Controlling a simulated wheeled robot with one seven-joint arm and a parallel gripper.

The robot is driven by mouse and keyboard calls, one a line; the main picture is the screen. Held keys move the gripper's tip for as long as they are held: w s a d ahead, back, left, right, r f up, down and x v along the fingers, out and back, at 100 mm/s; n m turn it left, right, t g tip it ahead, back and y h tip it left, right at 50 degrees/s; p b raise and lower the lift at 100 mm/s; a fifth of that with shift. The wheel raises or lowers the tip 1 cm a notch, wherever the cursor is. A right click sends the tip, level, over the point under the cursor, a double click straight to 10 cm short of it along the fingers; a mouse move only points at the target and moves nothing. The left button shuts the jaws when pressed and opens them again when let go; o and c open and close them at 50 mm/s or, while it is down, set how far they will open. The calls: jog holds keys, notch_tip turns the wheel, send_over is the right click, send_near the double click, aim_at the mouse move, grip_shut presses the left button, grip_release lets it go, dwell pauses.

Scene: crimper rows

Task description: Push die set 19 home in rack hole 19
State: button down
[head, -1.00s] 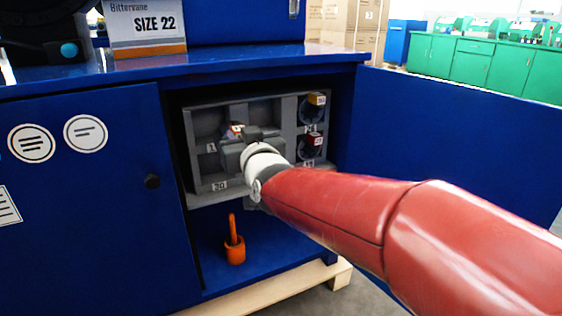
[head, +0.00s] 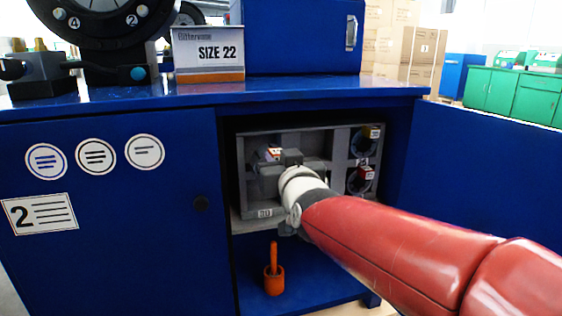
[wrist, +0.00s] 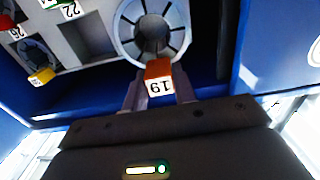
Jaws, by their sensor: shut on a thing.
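Die set 19 shows in the wrist view as a pale round ring of wedge segments (wrist: 152,32) with an orange-red tab (wrist: 157,69) marked 19, upside down. My gripper (wrist: 157,88) is shut on the tab, a finger on each side. In the head view a small orange and white tab (head: 272,153) shows at the upper left of the grey rack (head: 240,185), with my gripper (head: 283,166) beside it at the rack face. My wrist hides much of the rack's middle. I cannot tell how deep the ring sits in its hole.
Dies with a yellow tab (head: 372,132) and a red tab (head: 366,173) fill the rack's right column. An empty square hole (wrist: 90,40) lies beside the ring. An orange cup with a handle (head: 274,280) stands on the shelf below. Cabinet doors flank the opening.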

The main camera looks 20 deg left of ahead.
aim_at(267, 145)
jog(key=shift+r+p+x, duration=0.2)
jog(key=shift+p+x, duration=0.05)
jog(key=shift+x, duration=0.8)
jog(key=shift+r+p+x, duration=0.15)
jog(key=shift+p+x, duration=0.1)
jog(key=shift+x, duration=0.75)
jog(key=shift+b, duration=0.45)
dwell(0.4)
jog(key=p+x, duration=0.2)
jog(key=x, duration=0.4)
jog(key=shift+w+p, duration=0.35)
jog(key=shift+p, duration=0.05)
dwell(2.7)
jog(key=c, duration=1.1)
grip_release()
jog(key=shift+a, duration=0.1)
jog(key=shift+o, duration=0.3)
jog(key=shift+f, duration=0.5)
jog(key=shift+r+b+v, duration=0.15)
jog(key=shift+b+v, duration=0.05)
jog(key=shift+v, duration=1.8)
jog(key=shift+r+b+v, duration=0.15)
jog(key=shift+b+v, duration=0.05)
jog(key=shift+v, duration=1.8)
jog(key=shift+a, duration=0.1)
